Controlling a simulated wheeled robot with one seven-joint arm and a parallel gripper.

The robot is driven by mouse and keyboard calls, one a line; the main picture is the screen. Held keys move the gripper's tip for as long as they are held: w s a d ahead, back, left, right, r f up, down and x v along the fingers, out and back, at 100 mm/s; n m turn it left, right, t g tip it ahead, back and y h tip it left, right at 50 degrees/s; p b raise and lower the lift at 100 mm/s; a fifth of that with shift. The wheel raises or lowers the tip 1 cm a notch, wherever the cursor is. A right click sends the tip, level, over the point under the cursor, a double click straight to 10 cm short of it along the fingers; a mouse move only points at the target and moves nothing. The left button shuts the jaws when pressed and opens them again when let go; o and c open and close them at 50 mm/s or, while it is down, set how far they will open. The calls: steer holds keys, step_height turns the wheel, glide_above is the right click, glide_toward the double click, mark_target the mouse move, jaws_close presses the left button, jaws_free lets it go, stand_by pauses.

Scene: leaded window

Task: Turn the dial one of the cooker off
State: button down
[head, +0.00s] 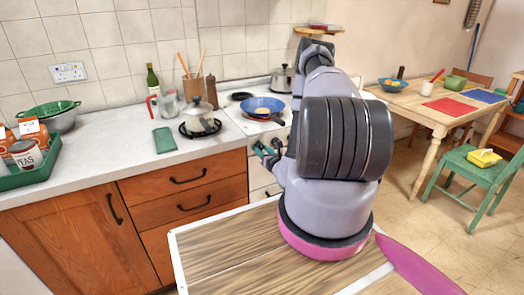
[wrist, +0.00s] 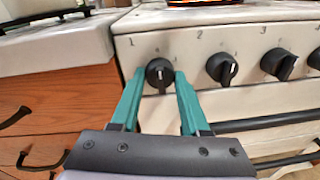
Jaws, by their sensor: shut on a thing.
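Dial one (wrist: 159,74) is a round black knob under the number 1 on the white cooker front (wrist: 205,90). Its pale mark points about straight up. My gripper (wrist: 159,80) has its two teal fingers on the left and right sides of dial one, shut on it. In the head view the fingertips of my gripper (head: 266,150) are at the front of the cooker (head: 243,119), partly behind my arm. The dial itself cannot be made out there.
Dial two (wrist: 222,68) and dial three (wrist: 279,63) sit to the right, with an oven handle (wrist: 265,121) below. A glowing orange ring (wrist: 205,2) shows on top. A blue pan (head: 262,105) and a lidded pot (head: 282,79) stand on the cooker. Wooden drawers (head: 190,190) are left.

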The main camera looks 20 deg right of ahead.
steer(key=shift+s, duration=0.1)
steer(key=shift+c, duration=2)
jaws_free()
steer(key=s, duration=1)
steer(key=shift+s+r, duration=0.35)
steer(key=shift+r, duration=0.05)
steer(key=shift+a, duration=0.1)
